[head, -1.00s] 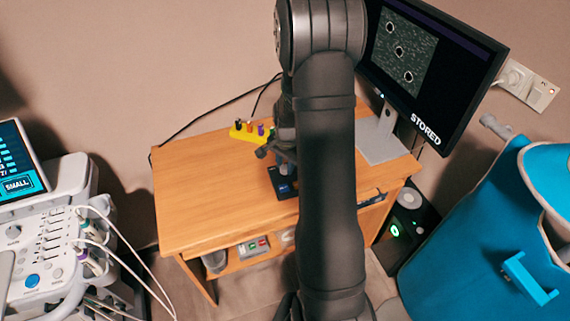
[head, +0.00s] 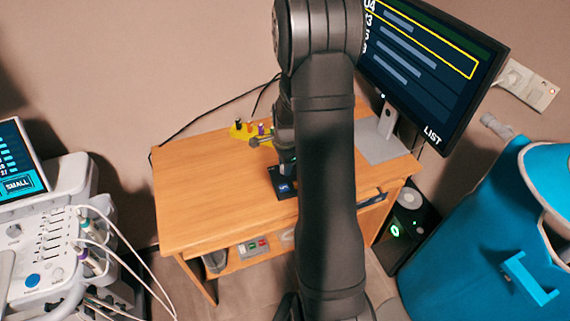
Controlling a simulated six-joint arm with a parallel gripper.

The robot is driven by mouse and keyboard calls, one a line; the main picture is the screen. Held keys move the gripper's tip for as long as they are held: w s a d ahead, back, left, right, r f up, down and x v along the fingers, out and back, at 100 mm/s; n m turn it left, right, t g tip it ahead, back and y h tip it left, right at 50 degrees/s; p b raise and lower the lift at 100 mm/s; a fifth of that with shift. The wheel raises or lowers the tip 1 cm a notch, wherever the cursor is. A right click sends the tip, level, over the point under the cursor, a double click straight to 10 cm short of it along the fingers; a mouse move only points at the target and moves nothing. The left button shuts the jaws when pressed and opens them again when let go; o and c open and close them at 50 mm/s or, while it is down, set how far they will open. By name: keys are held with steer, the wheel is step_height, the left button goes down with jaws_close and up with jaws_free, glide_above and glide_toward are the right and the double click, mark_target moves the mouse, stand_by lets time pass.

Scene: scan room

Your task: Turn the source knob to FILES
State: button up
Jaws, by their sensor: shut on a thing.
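The source knob's small dark box (head: 284,190) stands on the wooden desk, with a lit blue label on its front edge. My gripper (head: 287,168) points down over this box and is shut on the source knob. My own arm and the jaws cover most of the knob, so its pointer cannot be read. The monitor (head: 430,75) at the upper right shows rows of a list, one framed in yellow, and the word LIST at its lower edge.
A yellow holder (head: 240,132) with coloured pieces stands behind my gripper. The left part of the desk (head: 205,180) is clear. An ultrasound console (head: 50,235) with cables stands at left, a blue chair-like thing (head: 480,240) at right.

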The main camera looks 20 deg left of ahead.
stand_by(0.3)
steer(key=o, duration=1)
steer(key=r, duration=1.7)
steer(key=shift+s+d+r, duration=0.2)
steer(key=shift+s+d, duration=0.05)
steer(key=shift+d, duration=0.05)
steer(key=f, duration=1.7)
steer(key=shift+w+a+f, duration=0.2)
steer(key=shift+w+a, duration=0.05)
steer(key=shift+a, duration=0.05)
